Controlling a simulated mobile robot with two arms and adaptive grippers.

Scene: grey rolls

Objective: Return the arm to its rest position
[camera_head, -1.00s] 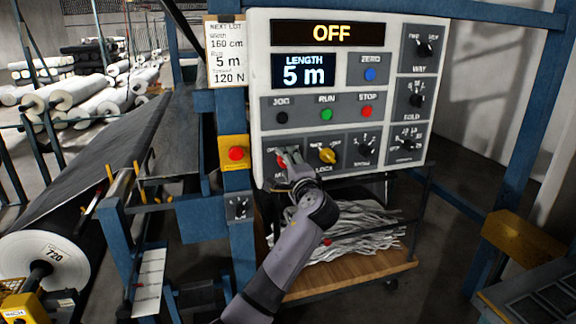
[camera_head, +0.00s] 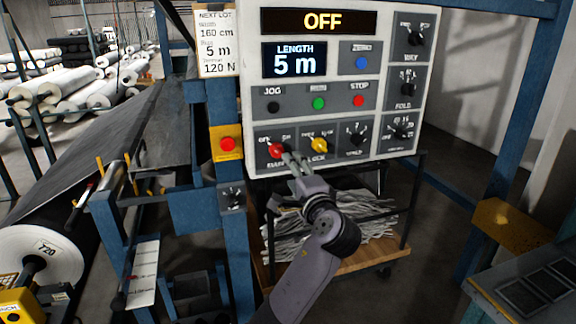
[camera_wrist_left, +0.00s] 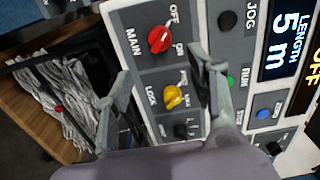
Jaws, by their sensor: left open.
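My left gripper (camera_head: 292,160) is in front of the lower edge of the white control panel (camera_head: 390,75), just right of the red MAIN knob (camera_head: 277,150). In the left wrist view the gripper (camera_wrist_left: 160,85) has its fingers spread, with nothing between them but the panel behind. The red knob (camera_wrist_left: 160,39) and the yellow LOCK knob (camera_wrist_left: 173,97) show between and beyond the fingers, clear of them. In the head view the yellow knob (camera_head: 319,145) is right of the fingertips. The panel display (camera_head: 318,22) reads OFF. My right gripper is not in view.
A wooden-topped cart (camera_head: 350,264) with grey strips (camera_head: 370,228) stands below the panel. A blue post (camera_head: 236,270) with a red button (camera_head: 228,144) is left of it. Free floor shows to the right.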

